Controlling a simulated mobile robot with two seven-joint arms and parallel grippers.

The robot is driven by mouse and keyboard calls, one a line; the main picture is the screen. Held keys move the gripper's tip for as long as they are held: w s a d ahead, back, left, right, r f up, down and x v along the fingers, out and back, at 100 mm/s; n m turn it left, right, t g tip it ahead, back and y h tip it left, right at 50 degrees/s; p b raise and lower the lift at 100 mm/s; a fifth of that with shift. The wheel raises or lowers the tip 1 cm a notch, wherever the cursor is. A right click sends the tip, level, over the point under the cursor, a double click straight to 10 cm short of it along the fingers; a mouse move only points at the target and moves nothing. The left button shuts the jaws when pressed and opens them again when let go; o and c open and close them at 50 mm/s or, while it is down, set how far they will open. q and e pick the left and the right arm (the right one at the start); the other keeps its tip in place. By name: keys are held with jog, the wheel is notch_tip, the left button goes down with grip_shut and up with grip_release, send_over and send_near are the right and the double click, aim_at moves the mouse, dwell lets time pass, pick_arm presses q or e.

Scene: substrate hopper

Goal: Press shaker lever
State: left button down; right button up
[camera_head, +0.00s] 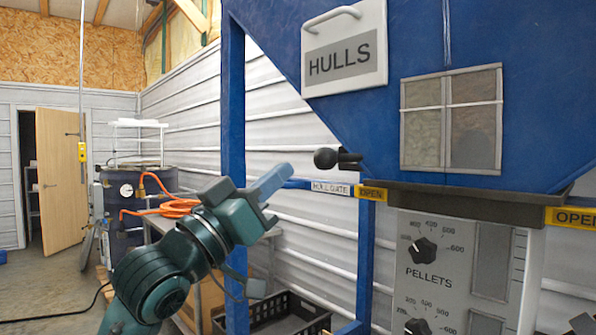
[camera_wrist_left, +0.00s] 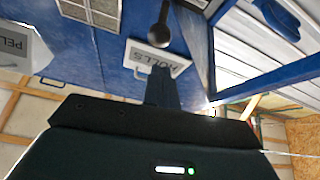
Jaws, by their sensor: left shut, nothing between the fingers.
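A black ball-ended handle (camera_head: 327,158) sticks out to the left from the blue hopper (camera_head: 430,40), just above a label reading HULL GATE. No label reading shaker is visible, so I cannot tell whether this handle is the shaker lever. My left gripper (camera_head: 282,174) is shut and empty, left of and slightly below the ball, with a gap in the picture. In the left wrist view its closed fingers (camera_wrist_left: 162,88) point toward the hopper, with the black ball handle (camera_wrist_left: 158,38) beyond the tips. My right gripper is not in view.
A HULLS sign (camera_head: 345,55) hangs on the hopper. Yellow OPEN tags mark the lower ledge, above a panel of dials (camera_head: 425,250). A blue post (camera_head: 235,130) stands behind my left arm. A black crate (camera_head: 275,312) sits low behind it.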

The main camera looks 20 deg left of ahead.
pick_arm(q)
jog(key=v, duration=0.3)
jog(key=shift+s+r, duration=0.15)
jog(key=shift+r, duration=0.05)
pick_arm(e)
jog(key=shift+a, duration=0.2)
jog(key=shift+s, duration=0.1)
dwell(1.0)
